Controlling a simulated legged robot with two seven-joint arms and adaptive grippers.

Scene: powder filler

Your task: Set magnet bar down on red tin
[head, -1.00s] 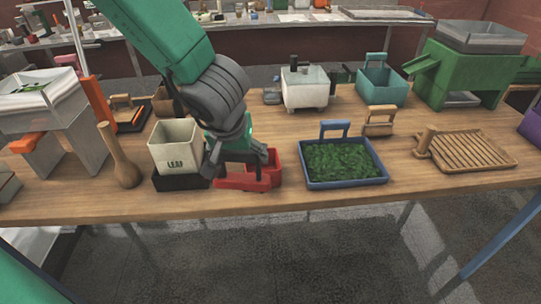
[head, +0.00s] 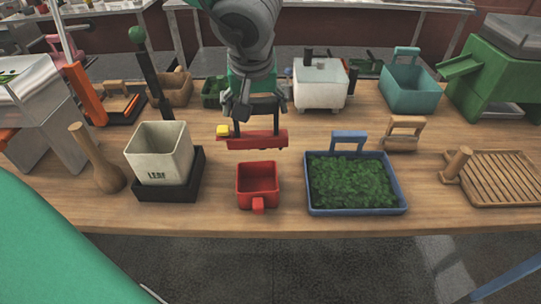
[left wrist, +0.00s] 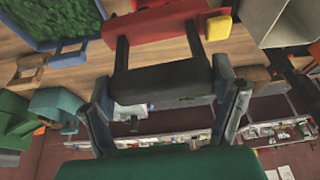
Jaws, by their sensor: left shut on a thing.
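The magnet bar (head: 262,140) is a red bar with a yellow end and a black handle. My left gripper (head: 260,104) is shut on the handle, and the bar hangs below it. In the left wrist view, the bar (left wrist: 165,25) spans the top, with its handle (left wrist: 160,90) between the fingers of my left gripper (left wrist: 168,92). The red tin (head: 257,181) is a small open box with a handle at its front. It stands on the table in front of the bar in the head view, and no overlap shows. My right gripper is not in view.
A cream bin (head: 160,148) on a black base stands left of the tin. A blue tray (head: 358,207) of green leaves is to the right. A white tub (head: 320,88) and a teal basket (head: 411,95) stand behind. The table's front edge lies close to the tin.

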